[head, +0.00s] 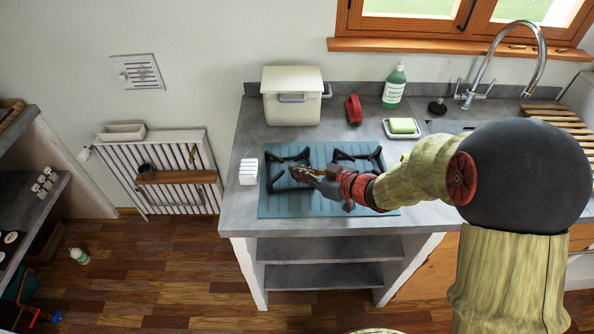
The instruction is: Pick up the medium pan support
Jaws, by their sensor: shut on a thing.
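A black pan support (275,181) with angled prongs is at the left part of the teal ribbed mat (290,206) on the counter. A second black pan support (369,155) is at the mat's right, partly behind my arm. My gripper (301,174) reaches in from the right and is shut on the left pan support, at its right side. The fingers hide part of it. I cannot tell whether it is lifted off the mat. Which support is the medium one is not clear from size alone.
A white block (248,172) stands left of the mat. Behind are a cream bin (292,95), a red object (353,110), a green soap bottle (394,87) and a soap dish with green sponge (403,126). The sink tap (520,50) is at the back right. The counter's front edge is close.

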